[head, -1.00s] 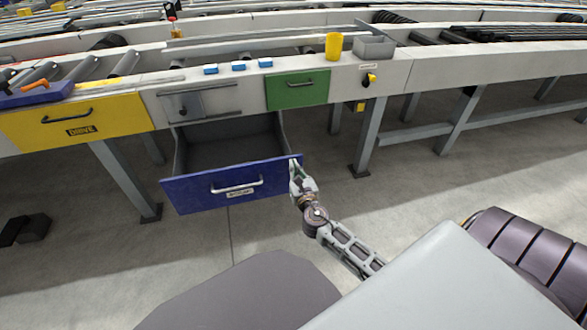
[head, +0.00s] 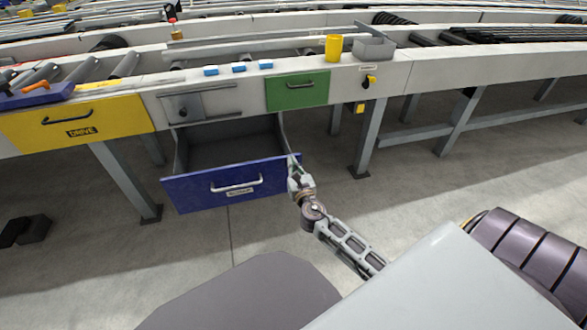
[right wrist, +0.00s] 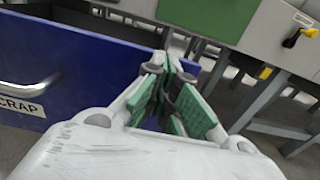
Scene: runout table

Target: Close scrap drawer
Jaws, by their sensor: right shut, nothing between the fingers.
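The blue scrap drawer (head: 205,190) hangs far out under the runout table, with its grey inside (head: 230,145) showing empty where I can see it. Its front carries a silver handle (head: 237,185) and a white label; the label reads SCRAP in the right wrist view, where the blue front (right wrist: 95,70) fills the left side. My right gripper (head: 295,165) is shut and empty at the right end of the drawer front. Its green-padded fingers (right wrist: 172,85) are by the front's right edge; I cannot tell whether they touch it. My left gripper is not in view.
A yellow drawer (head: 80,120) marked DRIVE and a green drawer (head: 297,91) are shut in the table. Table legs (head: 365,140) stand right of the scrap drawer.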

